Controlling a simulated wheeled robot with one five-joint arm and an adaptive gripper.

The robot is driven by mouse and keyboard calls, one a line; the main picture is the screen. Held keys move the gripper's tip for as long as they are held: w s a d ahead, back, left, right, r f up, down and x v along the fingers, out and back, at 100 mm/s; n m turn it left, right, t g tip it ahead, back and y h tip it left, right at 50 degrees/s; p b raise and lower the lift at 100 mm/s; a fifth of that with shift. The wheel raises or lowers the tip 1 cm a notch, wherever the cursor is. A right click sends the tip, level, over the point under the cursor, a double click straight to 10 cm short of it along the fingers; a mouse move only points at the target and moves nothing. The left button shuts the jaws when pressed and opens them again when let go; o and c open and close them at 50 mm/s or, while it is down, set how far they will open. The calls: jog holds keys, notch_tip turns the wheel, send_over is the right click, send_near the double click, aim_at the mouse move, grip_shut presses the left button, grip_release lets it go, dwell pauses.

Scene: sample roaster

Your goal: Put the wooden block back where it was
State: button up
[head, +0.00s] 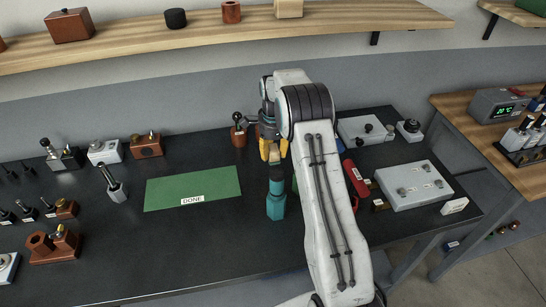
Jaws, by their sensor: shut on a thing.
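My gripper (273,152) points down over the dark bench, right of the green mat marked DONE (220,181). Another pale wooden block (289,8) stands on the wall shelf.
A wooden shelf (140,54) runs along the back wall with several items. A red-brown piece with a dark knob (239,137) stands left of my gripper. A grey box (413,184) and a red object (355,178) lie right of my arm. The green mat is empty.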

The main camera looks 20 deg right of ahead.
aim_at(273, 161)
jog(key=shift+s+f+p, duration=0.1)
jog(key=shift+f+p, duration=0.5)
jog(key=shift+p, duration=0.3)
jog(key=shift+f, duration=1.55)
jog(key=shift+f, duration=0.1)
jog(key=shift+f, duration=0.1)
jog(key=o, duration=1.2)
jog(key=shift+c, duration=0.2)
